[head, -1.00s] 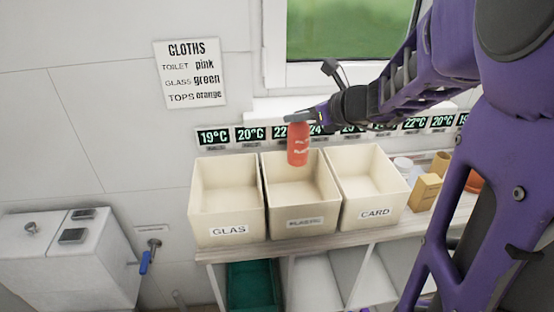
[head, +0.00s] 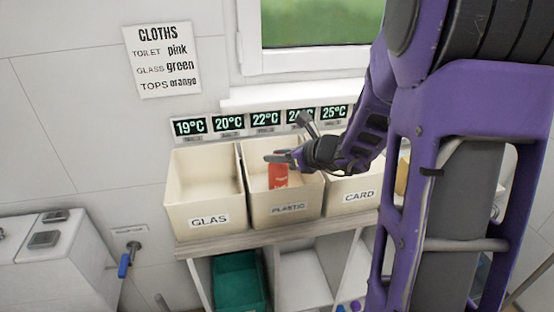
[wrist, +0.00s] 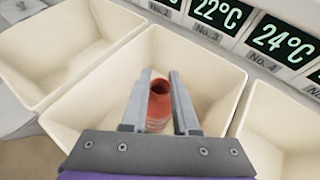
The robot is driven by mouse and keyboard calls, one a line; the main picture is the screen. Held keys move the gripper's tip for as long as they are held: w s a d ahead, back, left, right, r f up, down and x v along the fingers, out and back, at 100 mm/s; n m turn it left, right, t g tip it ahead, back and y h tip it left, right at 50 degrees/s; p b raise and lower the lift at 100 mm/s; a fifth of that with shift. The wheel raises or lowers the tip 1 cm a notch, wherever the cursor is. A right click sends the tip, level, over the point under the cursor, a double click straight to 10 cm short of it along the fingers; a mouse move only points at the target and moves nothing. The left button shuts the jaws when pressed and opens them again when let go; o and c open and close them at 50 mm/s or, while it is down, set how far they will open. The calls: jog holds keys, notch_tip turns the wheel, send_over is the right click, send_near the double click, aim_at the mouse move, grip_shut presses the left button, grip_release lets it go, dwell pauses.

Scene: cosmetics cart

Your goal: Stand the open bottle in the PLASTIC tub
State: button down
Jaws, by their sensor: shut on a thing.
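The red open bottle (head: 278,176) is upright, its lower part inside the tub labelled PLASTIC (head: 287,210). In the wrist view the bottle (wrist: 158,103) shows its dark open mouth between the two fingers. My gripper (head: 272,158) is shut on the bottle near its top. The wrist view shows the gripper fingers (wrist: 158,90) on either side of it, over the PLASTIC tub (wrist: 85,110). The front wall hides the tub floor in the head view, and I cannot tell whether the bottle's base touches it.
The GLAS tub (head: 208,222) stands to the left and the CARD tub (head: 357,197) to the right, partly behind my arm. Temperature displays (head: 228,122) line the wall behind. A green bin (head: 236,280) sits under the shelf. The GLAS tub looks empty.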

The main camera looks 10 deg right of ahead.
jog(key=shift+f, duration=0.2)
jog(key=shift+f+b, duration=0.15)
jog(key=shift+b, duration=0.15)
jog(key=c, duration=0.7)
grip_release()
jog(key=shift+r+p, duration=0.3)
jog(key=shift+p, duration=0.05)
jog(key=p+v, duration=0.1)
jog(key=v, duration=1.1)
jog(key=shift+p, duration=0.4)
